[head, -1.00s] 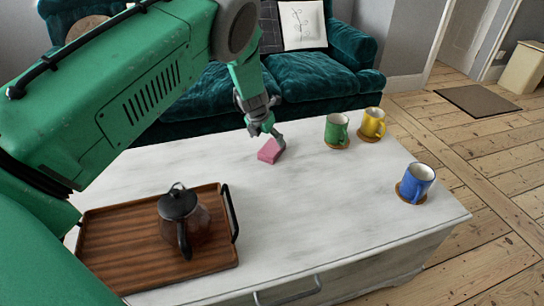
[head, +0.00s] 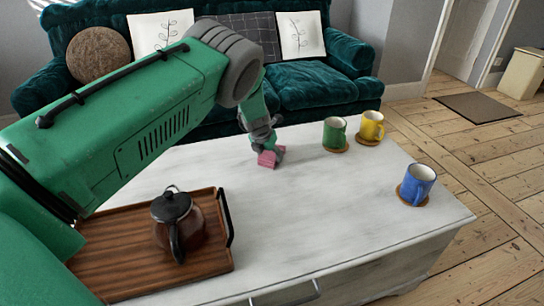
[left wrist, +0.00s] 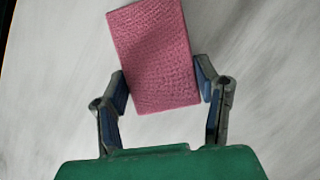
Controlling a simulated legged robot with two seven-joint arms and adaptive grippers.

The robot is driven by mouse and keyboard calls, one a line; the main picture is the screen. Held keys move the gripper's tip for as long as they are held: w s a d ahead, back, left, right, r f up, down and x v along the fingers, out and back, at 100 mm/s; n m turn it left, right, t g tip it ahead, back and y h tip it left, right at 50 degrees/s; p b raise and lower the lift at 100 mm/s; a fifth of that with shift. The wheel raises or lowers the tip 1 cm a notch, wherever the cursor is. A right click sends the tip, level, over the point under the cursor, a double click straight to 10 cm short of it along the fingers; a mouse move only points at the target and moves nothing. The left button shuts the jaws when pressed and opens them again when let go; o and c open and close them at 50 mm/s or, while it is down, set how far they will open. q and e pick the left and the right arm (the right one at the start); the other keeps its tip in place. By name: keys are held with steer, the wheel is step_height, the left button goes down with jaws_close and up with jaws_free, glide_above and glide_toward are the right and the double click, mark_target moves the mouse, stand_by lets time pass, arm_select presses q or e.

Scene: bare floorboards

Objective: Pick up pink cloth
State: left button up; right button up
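The pink cloth (head: 267,159) looks like a small folded block near the far edge of the white table. My left gripper (head: 265,150) reaches down to it from above. In the left wrist view the pink cloth (left wrist: 157,55) lies between the two fingers of my left gripper (left wrist: 164,85), slightly turned. The fingers appear to touch its opposite edges, so the gripper looks shut on it. The cloth is at the table surface, with no clear gap under it. My right gripper is not in view.
The white table (head: 300,205) holds a wooden tray (head: 110,262) with a teapot (head: 178,222) at the left. A green mug (head: 335,133), yellow mug (head: 371,127) and blue mug (head: 416,185) stand on coasters at the right. A teal sofa (head: 315,92) is behind. The table's middle is clear.

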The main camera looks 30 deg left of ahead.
mark_target(267, 154)
arm_select(q)
steer(key=shift+s+a+f, duration=0.25)
steer(key=shift+a+f, duration=0.2)
steer(key=shift+a, duration=0.35)
steer(key=shift+c, duration=1.2)
steer(key=shift+d+r, duration=0.2)
steer(key=shift+r, duration=0.15)
step_height(267, 154, up, 8)
steer(key=p, duration=0.3)
steer(key=shift+w+d+r+p, duration=0.1)
steer(key=shift+w+r+p, duration=0.05)
steer(key=shift+p, duration=0.15)
steer(key=shift+r, duration=0.65)
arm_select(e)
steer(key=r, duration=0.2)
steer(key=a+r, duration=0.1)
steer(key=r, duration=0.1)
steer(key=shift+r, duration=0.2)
arm_select(q)
steer(key=shift+o, duration=0.9)
steer(key=shift+d, duration=0.1)
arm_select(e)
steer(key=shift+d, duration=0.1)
